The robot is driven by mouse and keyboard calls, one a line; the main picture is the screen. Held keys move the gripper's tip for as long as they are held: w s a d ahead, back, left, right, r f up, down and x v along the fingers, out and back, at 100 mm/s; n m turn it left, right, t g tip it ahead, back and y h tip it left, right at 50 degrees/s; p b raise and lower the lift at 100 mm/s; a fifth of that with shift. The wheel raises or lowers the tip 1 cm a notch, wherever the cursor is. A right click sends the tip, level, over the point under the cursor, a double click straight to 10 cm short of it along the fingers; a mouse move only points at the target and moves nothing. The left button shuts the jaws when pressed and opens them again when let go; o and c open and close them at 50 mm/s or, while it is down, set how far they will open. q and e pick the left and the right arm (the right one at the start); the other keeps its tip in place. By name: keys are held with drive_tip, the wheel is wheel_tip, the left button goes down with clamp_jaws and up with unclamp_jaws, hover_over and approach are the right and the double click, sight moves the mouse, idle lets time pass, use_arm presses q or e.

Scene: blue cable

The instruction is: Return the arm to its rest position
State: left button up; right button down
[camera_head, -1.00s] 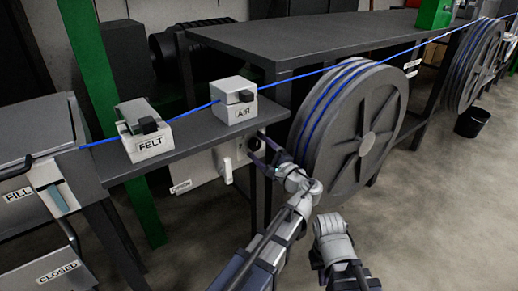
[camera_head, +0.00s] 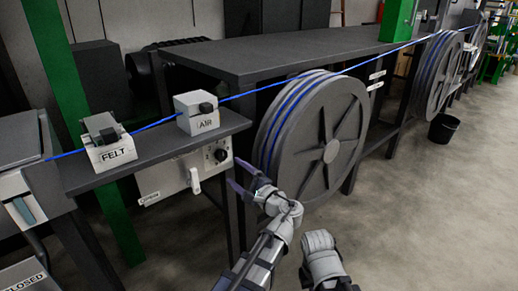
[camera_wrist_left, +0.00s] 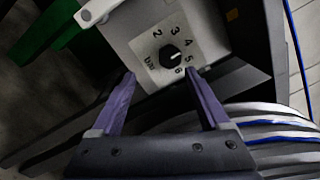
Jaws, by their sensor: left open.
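My left gripper (camera_head: 238,178) is open and empty, in front of the grey control box (camera_head: 165,178) under the shelf. In the left wrist view my left gripper (camera_wrist_left: 165,95) has its two purple fingers spread, with the box's black dial (camera_wrist_left: 170,55) and its numbered white plate showing beyond and between them. The fingers look apart from the dial. My other arm (camera_head: 322,258) shows at the lower middle of the head view, but its gripper fingers cannot be made out.
A large grey reel (camera_head: 330,145) with blue cable (camera_head: 265,88) stands just right of my left gripper. The FELT block (camera_head: 107,143) and AIR block (camera_head: 196,112) sit on the shelf (camera_head: 150,150). A black bin (camera_head: 443,128) stands right; the floor (camera_head: 430,220) in front is clear.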

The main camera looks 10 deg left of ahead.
use_arm(q)
drive_tip(key=s+a+f+n+g+h, duration=0.2)
drive_tip(key=s+f+n+g+h, duration=0.15)
drive_tip(key=f, duration=0.35)
drive_tip(key=s+a+f+n+g+h, duration=0.2)
drive_tip(key=s+a+f+n+g, duration=0.15)
drive_tip(key=f, duration=0.35)
drive_tip(key=s+d+f+n+g+h, duration=0.3)
drive_tip(key=s+d+f+n+h, duration=0.2)
drive_tip(key=s+d+f+h, duration=0.4)
drive_tip(key=s+d+r+m+p, duration=0.1)
drive_tip(key=d+r+p, duration=0.4)
drive_tip(key=r+p, duration=0.8)
drive_tip(key=s+d+r+m+g+y+p, duration=0.1)
drive_tip(key=s+d+r+p, duration=0.3)
drive_tip(key=r+p, duration=0.9)
drive_tip(key=shift+s+d+r+m, duration=0.3)
drive_tip(key=shift+d+m, duration=0.4)
drive_tip(key=shift+d, duration=0.5)
drive_tip(key=shift+f, duration=0.1)
